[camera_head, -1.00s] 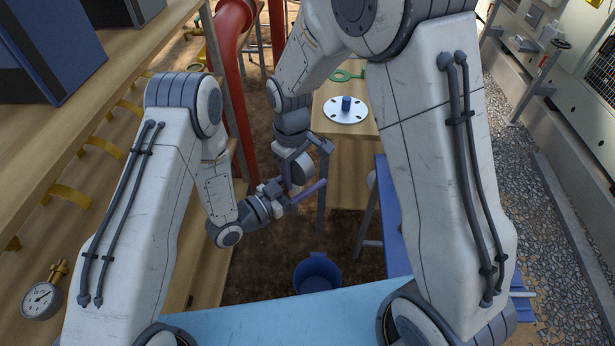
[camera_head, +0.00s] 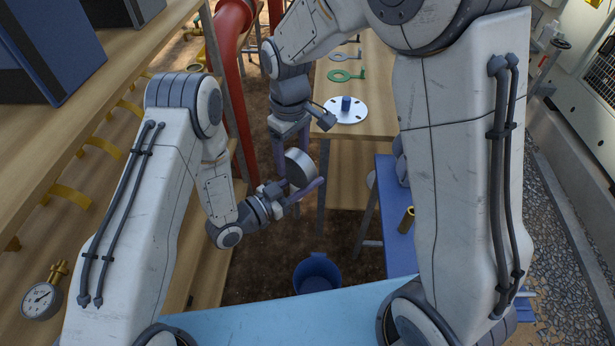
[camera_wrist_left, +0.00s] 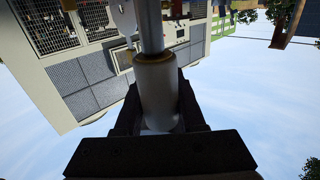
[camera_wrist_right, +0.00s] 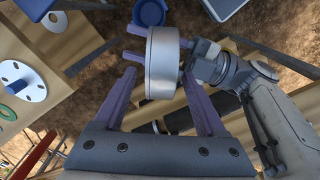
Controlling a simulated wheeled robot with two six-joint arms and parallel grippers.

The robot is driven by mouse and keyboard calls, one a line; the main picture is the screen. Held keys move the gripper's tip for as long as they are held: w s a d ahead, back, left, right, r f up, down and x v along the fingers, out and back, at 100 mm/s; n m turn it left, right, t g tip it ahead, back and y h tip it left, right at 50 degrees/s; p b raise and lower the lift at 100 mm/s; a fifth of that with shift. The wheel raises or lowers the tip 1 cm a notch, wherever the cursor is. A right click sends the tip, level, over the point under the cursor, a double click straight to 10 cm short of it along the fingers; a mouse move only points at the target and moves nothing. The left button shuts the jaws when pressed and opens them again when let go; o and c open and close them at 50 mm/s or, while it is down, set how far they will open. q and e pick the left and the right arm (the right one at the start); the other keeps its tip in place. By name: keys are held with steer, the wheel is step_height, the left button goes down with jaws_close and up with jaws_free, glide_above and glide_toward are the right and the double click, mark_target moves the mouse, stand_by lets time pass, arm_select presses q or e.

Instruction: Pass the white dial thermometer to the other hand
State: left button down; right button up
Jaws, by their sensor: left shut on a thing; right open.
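The dial thermometer shows as a grey-white round case seen edge-on (camera_head: 300,167), low in the middle of the head view; its face is turned from view. My left gripper (camera_head: 306,188) is shut on it. In the left wrist view a pale cylinder of it (camera_wrist_left: 157,90) sits between the dark fingers. My right gripper (camera_head: 292,148) is open, just above and behind the case. In the right wrist view the case (camera_wrist_right: 162,62) shows at the tips of the open fingers; I cannot tell whether they touch it.
A gauge with a brass stem (camera_head: 42,300) lies on the left wooden shelf. A white flange disc (camera_head: 345,115) and a green ring (camera_head: 346,75) lie on the wooden table. A blue bucket (camera_head: 317,272) stands on the ground. A red pipe (camera_head: 236,100) rises behind.

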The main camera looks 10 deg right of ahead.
step_height(320, 180, up, 5)
steer(key=shift+s+r, duration=0.1)
steer(key=shift+s+a+r, duration=0.1)
steer(key=shift+s+r, duration=0.05)
steer(key=shift+s, duration=0.15)
steer(key=s+f+y, duration=0.1)
steer(key=s, duration=2.1)
steer(key=shift+m, duration=0.3)
